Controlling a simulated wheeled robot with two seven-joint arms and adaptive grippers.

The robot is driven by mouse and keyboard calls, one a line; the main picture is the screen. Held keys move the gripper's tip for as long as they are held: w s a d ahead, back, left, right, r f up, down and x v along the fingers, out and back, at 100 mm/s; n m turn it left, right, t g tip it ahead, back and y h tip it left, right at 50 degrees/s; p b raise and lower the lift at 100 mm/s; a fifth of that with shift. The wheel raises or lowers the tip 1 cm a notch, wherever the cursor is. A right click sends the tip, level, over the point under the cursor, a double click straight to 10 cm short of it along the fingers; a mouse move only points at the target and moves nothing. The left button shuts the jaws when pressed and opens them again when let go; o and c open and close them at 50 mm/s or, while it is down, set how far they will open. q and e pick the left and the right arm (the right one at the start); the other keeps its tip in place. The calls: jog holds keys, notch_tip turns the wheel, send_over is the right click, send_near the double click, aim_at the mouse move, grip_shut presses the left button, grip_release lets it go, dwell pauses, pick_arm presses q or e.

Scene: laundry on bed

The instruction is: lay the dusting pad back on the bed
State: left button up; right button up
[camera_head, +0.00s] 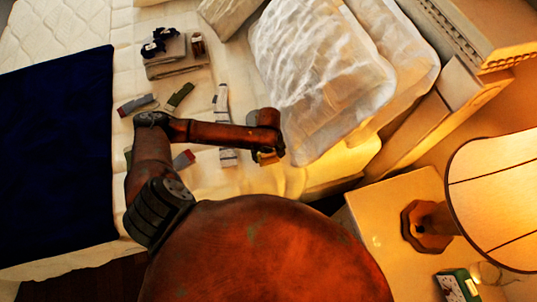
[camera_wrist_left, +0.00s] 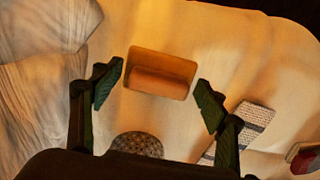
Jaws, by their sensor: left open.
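An orange-brown rectangular pad, which I take as the dusting pad (camera_wrist_left: 160,73), lies on the pale bed (camera_wrist_left: 245,55) in the left wrist view. It has a raised, darker part along its near side. My left gripper (camera_wrist_left: 160,79) is open, with one green-padded finger on each side of the pad and a visible gap to each. In the head view my left gripper (camera_head: 267,155) is over the bed beside the white pillow, and my wrist hides most of what is under it. My right gripper is not in view.
A white pillow (camera_head: 318,75) lies right behind the gripper. A striped cloth strip (camera_wrist_left: 245,128) and a dark round patterned object (camera_wrist_left: 137,145) are close by. Folded grey cloths (camera_head: 177,60), small rolls and a navy blanket (camera_head: 55,150) lie leftward. A nightstand with lamp (camera_head: 500,195) stands right.

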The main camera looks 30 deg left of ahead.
aim_at(269, 155)
pick_arm(q)
notch_tip(269, 155, up, 12)
jog(key=p, duration=0.3)
jog(key=shift+r, duration=0.15)
dwell(0.4)
